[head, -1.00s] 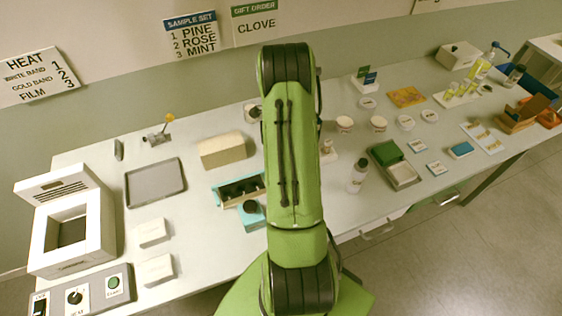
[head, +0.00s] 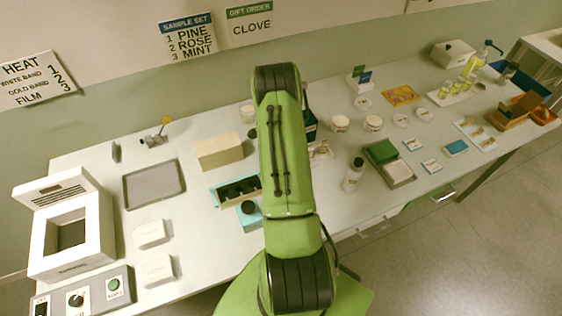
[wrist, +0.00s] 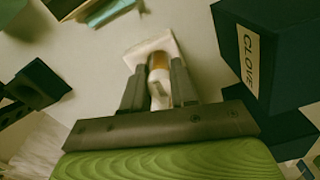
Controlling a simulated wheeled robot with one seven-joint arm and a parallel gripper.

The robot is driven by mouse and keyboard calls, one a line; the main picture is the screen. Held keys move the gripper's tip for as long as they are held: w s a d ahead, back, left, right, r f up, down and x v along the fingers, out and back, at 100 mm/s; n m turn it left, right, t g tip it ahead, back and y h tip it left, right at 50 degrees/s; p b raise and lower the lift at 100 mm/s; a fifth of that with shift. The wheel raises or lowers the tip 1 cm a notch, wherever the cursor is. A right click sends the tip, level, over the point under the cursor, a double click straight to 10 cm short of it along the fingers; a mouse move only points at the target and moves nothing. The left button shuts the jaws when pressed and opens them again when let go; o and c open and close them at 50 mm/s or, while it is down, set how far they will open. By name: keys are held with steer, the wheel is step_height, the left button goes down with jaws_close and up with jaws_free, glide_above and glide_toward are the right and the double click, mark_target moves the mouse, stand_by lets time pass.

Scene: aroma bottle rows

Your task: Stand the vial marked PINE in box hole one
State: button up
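In the wrist view my gripper (wrist: 160,72) has one dark finger on each side of a small vial (wrist: 159,77) with an amber part and a white part. The fingers lie very close to it; whether they press on it is unclear. No lettering on the vial is readable. A white pad or holder (wrist: 143,50) shows just beyond it. In the head view my green arm hides the gripper and vial. The teal box (head: 222,200) with a row of dark holes stands left of my arm; a teal edge also shows in the wrist view (wrist: 110,13).
A dark blue box (wrist: 236,28) labelled CLOVE stands close at the right in the wrist view. Dark block shapes (wrist: 38,80) are at its left. In the head view, a white bottle (head: 352,178) and green-lidded tray (head: 398,172) stand right of my arm. The sign (head: 188,38) lists PINE first.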

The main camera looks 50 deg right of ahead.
jaws_close()
steer(key=shift+r, duration=0.1)
